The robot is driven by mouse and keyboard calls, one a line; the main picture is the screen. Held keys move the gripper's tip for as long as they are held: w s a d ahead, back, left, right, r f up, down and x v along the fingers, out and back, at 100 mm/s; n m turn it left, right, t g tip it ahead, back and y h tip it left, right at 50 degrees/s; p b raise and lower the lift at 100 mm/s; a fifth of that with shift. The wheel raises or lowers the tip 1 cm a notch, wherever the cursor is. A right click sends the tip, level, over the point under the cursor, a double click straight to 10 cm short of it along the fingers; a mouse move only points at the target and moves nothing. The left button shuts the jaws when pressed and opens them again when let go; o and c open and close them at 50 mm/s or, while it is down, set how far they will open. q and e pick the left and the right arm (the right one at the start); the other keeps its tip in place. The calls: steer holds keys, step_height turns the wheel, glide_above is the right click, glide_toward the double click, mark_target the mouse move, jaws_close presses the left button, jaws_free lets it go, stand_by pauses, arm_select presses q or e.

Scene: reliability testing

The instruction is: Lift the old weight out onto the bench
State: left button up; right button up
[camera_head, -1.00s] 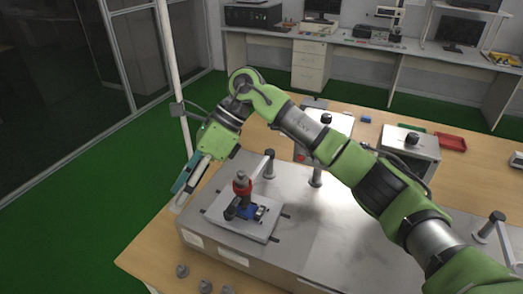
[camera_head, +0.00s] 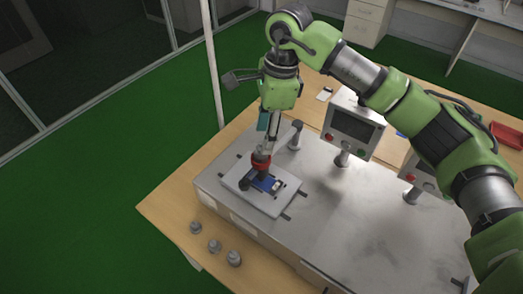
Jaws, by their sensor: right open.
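The old weight, a small grey cylinder (camera_head: 262,149), sits upright in a red ring (camera_head: 260,163) on the test fixture. The fixture has a pale plate (camera_head: 283,204) with a blue part (camera_head: 264,184) on it. My right gripper (camera_head: 268,142) points down, open, with its fingertips at the top of the weight. I cannot tell whether they touch it. The wooden bench (camera_head: 168,207) shows bare wood at its left side. My left gripper is not in view.
Three small grey weights, (camera_head: 195,227), (camera_head: 214,246) and (camera_head: 234,258), stand on the bench in front of the machine. A red tray (camera_head: 507,135) lies at the right.

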mark_target(261, 146)
steer(key=shift+s+a+f+p, duration=0.1)
steer(key=shift+a+f+p, duration=0.05)
steer(key=shift+f+p, duration=0.35)
steer(key=shift+s+a+f+p, duration=0.1)
steer(key=shift+a+f+p, duration=0.05)
steer(key=shift+f+p, duration=0.25)
steer(key=f, duration=0.1)
steer(key=f+p, duration=0.1)
steer(key=f, duration=0.1)
steer(key=shift+a+p, duration=0.25)
steer(key=shift+p, duration=0.05)
steer(key=shift+f, duration=0.25)
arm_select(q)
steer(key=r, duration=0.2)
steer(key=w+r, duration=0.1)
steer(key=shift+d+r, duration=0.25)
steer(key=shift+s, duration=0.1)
arm_select(e)
steer(key=shift+w, duration=0.1)
jaws_close()
